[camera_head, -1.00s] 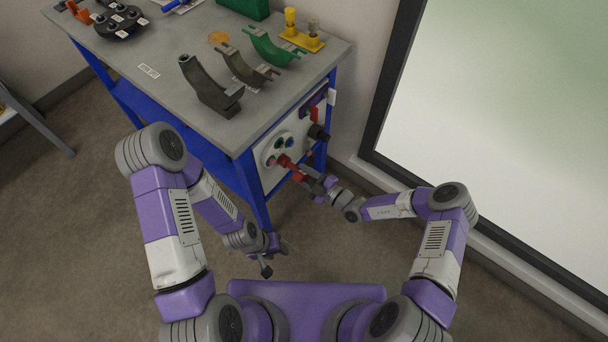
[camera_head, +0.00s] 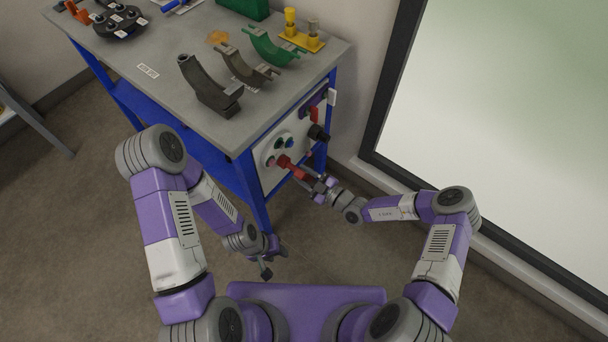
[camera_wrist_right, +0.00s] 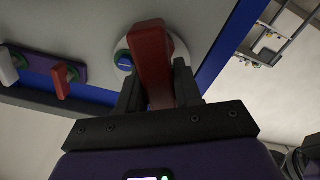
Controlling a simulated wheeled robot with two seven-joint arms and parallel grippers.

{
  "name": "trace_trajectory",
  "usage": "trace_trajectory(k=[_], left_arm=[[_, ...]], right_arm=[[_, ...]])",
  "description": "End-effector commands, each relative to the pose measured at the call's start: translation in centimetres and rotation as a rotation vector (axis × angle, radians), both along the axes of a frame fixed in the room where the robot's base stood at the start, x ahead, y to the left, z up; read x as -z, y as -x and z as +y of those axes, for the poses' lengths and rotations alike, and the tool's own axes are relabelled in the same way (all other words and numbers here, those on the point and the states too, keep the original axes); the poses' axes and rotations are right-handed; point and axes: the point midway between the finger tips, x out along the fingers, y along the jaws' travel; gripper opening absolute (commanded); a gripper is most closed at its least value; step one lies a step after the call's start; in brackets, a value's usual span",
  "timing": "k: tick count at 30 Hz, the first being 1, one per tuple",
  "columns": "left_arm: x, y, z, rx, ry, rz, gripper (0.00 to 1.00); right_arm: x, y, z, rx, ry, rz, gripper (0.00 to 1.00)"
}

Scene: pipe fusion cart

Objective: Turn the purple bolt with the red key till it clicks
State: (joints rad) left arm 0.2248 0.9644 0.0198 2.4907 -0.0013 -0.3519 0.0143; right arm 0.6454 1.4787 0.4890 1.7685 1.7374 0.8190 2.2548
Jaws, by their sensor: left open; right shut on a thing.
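The red key (camera_head: 292,167) is at the front panel of the cart. In the right wrist view the red key (camera_wrist_right: 152,58) reaches from a round white disc down between my fingers. My right gripper (camera_head: 319,185) is shut on it; the right wrist view shows the dark fingers (camera_wrist_right: 160,90) on both sides of the key. I cannot pick out the purple bolt; the key and gripper may cover it. My left gripper (camera_head: 266,262) is open and empty, low in front of the cart leg.
A blue round part (camera_wrist_right: 124,60) shows beside the key. A purple plate with a red handle (camera_wrist_right: 61,82) sits on the panel to the left in the wrist view. A black knob (camera_head: 318,132) projects from the panel. Clamp shells lie on the cart top (camera_head: 150,95).

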Motion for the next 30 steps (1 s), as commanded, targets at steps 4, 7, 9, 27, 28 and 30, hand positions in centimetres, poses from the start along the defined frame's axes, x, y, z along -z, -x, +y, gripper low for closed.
trace_trajectory(k=[4, 7, 9, 27, 28, 30], left_arm=[[0.49, 0.0, 0.01, 0.0, 0.0, 0.0, 0.43], [0.54, 0.0, 0.0, 0.0, 0.0, 0.0, 0.43], [0.5, 0.0, 0.0, 0.0, 0.0, 0.0, 0.43], [0.51, 0.0, 0.0, 0.0, 0.0, 0.0, 0.43], [0.51, 0.0, 0.0, 0.0, 0.0, 0.0, 0.43], [0.51, -0.01, 0.0, 0.0, 0.0, 0.0, 0.43]], right_arm=[[0.06, -0.04, -0.05, 0.002, -0.067, 0.089, 0.0], [0.0, -0.04, -0.06, 0.001, -0.114, 0.154, 0.0], [-0.05, -0.05, -0.05, 0.001, -0.136, 0.184, 0.0], [-0.04, -0.09, -0.09, 0.002, -0.288, 0.393, 0.0], [-0.05, -0.09, -0.09, 0.002, -0.293, 0.4, 0.0], [-0.05, -0.09, -0.08, 0.001, -0.298, 0.407, 0.0]])
